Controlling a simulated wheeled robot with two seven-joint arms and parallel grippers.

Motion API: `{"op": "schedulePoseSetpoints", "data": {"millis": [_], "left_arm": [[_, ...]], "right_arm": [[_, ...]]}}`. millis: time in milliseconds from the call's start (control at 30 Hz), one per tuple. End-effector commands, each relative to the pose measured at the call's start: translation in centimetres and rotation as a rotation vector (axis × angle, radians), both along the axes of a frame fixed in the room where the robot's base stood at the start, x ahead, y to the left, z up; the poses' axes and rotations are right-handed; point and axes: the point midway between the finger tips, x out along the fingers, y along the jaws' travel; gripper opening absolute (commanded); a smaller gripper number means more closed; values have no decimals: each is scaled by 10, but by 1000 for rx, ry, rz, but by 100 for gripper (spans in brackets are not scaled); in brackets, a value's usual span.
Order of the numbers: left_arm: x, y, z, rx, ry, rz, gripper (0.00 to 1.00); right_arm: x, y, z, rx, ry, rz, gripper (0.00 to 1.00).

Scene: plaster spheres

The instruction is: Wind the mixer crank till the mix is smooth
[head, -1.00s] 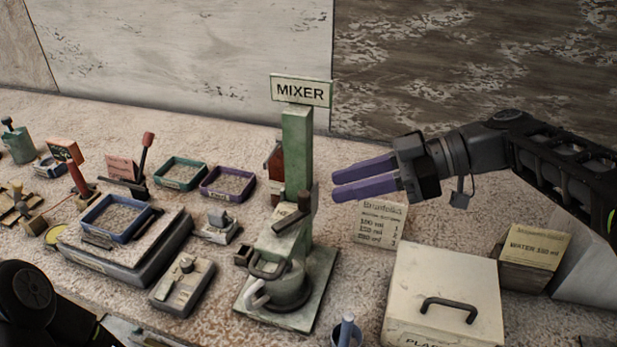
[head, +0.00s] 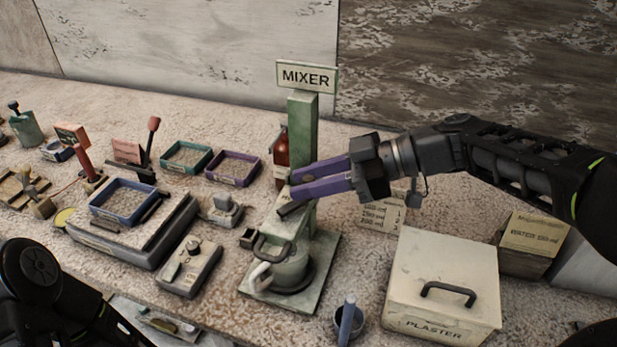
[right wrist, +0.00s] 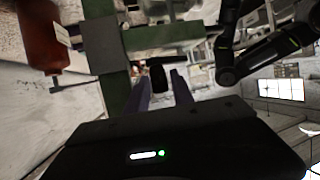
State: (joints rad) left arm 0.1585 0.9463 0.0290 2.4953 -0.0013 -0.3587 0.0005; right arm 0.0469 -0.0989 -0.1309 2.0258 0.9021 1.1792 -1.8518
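The mixer is a worn green stand (head: 302,122) with a MIXER sign (head: 307,77) on top. The dark crank grip (head: 290,210) juts from the mixer's front, partly hidden by my right gripper (head: 291,183). Its purple fingers are open and reach in from the right to the crank. In the right wrist view the dark grip (right wrist: 158,75) shows between the open fingers (right wrist: 161,88), with gaps at its sides. The mix inside the jug cannot be made out. My left gripper is out of view.
A plaster box (head: 440,285) with a dark handle and a water-labelled block (head: 530,240) stand right of the mixer. A brown bottle (head: 281,150) stands behind it. A small cup (head: 347,320) is in front. Trays (head: 187,158) and tools crowd the left.

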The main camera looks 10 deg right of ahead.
Motion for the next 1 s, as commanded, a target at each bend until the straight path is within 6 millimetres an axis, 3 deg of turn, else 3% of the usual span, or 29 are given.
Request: {"op": "schedulePoseSetpoints", "data": {"millis": [267, 600, 1000], "left_arm": [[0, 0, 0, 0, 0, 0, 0], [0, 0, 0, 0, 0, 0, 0], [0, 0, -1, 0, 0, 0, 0]], "right_arm": [[0, 1, -1, 0, 0, 0, 28], [0, 1, 0, 0, 0, -1, 0], [0, 0, -1, 0, -1, -4, 0]]}}
